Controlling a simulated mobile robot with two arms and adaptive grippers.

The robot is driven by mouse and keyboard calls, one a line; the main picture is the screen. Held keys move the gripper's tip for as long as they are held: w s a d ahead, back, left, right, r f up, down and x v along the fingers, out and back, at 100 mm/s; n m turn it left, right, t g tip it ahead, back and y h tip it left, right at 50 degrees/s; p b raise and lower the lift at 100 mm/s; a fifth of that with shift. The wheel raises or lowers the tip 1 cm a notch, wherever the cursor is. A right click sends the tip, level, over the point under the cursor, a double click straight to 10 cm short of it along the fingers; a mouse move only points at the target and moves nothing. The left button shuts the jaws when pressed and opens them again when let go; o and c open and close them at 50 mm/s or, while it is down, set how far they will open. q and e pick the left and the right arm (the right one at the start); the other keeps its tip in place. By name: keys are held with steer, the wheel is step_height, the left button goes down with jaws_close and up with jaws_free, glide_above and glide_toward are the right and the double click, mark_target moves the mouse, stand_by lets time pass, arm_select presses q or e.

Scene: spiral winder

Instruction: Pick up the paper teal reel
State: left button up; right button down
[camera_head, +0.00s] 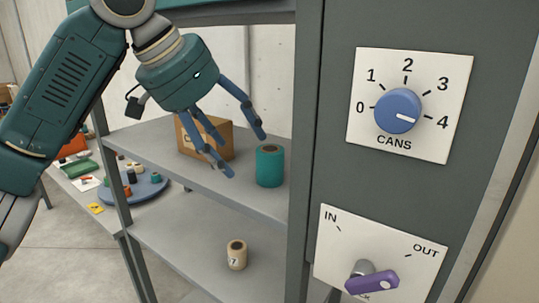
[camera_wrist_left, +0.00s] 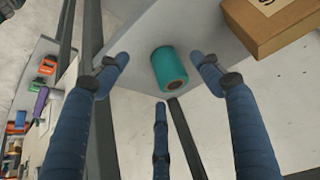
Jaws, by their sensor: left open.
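The teal reel (camera_head: 270,166) stands upright on the upper grey shelf, close to the dark cabinet post. My right gripper is in neither view.
A cardboard box (camera_head: 208,138) stands behind the fingers on the same shelf (camera_head: 160,150). A beige reel (camera_head: 236,254) stands on the lower shelf. A cabinet panel with a blue dial (camera_head: 398,110) and a purple lever (camera_head: 372,284) is at right. A blue turntable (camera_head: 148,192) holds several small reels.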

mark_target(265, 150)
arm_select(q)
steer(key=w+d, duration=0.1)
steer(key=w+d+p, duration=0.1)
steer(key=d, duration=0.1)
steer(key=shift+w+d, duration=0.2)
steer(key=shift+w, duration=0.2)
steer(key=shift+w+d+f, duration=0.1)
steer(key=shift+w+d, duration=0.1)
steer(key=shift+w, duration=0.05)
steer(key=p+x, duration=0.2)
steer(key=x, duration=0.3)
steer(key=shift+w+d, duration=0.1)
steer(key=shift+w+d+f, duration=0.1)
steer(key=shift+w+d, duration=0.05)
steer(key=c, duration=1.1)
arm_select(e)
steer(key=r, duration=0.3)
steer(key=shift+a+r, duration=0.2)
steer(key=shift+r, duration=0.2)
